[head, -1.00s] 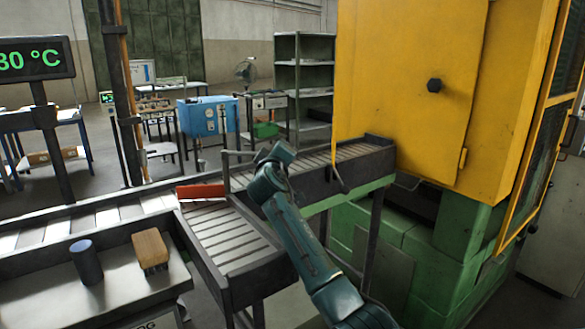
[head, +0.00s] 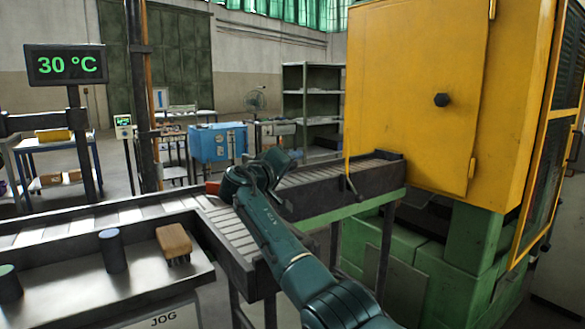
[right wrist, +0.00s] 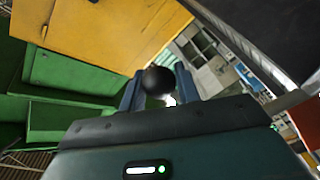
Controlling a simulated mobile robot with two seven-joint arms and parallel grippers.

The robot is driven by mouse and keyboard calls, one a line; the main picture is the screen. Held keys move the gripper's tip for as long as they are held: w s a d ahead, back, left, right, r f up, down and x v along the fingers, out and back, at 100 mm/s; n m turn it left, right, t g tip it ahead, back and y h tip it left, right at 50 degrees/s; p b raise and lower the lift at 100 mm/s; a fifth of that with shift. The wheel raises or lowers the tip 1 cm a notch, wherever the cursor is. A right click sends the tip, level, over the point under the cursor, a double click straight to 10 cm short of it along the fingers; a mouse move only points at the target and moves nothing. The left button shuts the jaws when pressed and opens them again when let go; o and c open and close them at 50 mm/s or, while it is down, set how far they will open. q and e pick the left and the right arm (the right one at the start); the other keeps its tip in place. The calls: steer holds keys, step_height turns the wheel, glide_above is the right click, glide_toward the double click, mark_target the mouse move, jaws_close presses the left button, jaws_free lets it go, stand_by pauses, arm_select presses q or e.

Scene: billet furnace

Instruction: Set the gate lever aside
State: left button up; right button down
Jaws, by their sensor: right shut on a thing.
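My right gripper (head: 236,182) is over the junction of the roller conveyors in the head view, and my own arm hides its fingertips there. In the right wrist view its two blue fingers (right wrist: 158,88) are shut on a round black knob (right wrist: 158,79), which I take for the end of the gate lever. The rest of the lever is hidden in both views. A red-orange bar (head: 212,187) shows as a small piece just left of the gripper. My left gripper is not in view.
A side conveyor (head: 335,180) runs to the yellow furnace (head: 415,70), with a dark handle (head: 350,186) at its near side. A grey bench (head: 140,282) at the lower left holds a brush (head: 174,240) and dark cylinders (head: 113,251).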

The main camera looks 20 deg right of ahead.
steer(key=shift+s+a+m+g+h, duration=0.5)
steer(key=shift+a+m+g, duration=0.15)
steer(key=shift+g, duration=0.25)
steer(key=shift+s+a+f+m+g+h+p, duration=0.1)
steer(key=shift+a+f+m+g+h+p, duration=0.05)
steer(key=shift+a+m+g+h+p, duration=0.2)
steer(key=shift+d, duration=0.1)
steer(key=c, duration=1)
jaws_free()
steer(key=shift+c, duration=0.2)
steer(key=b+v, duration=0.1)
steer(key=v, duration=1.2)
steer(key=shift+b, duration=0.3)
steer(key=shift+s, duration=0.1)
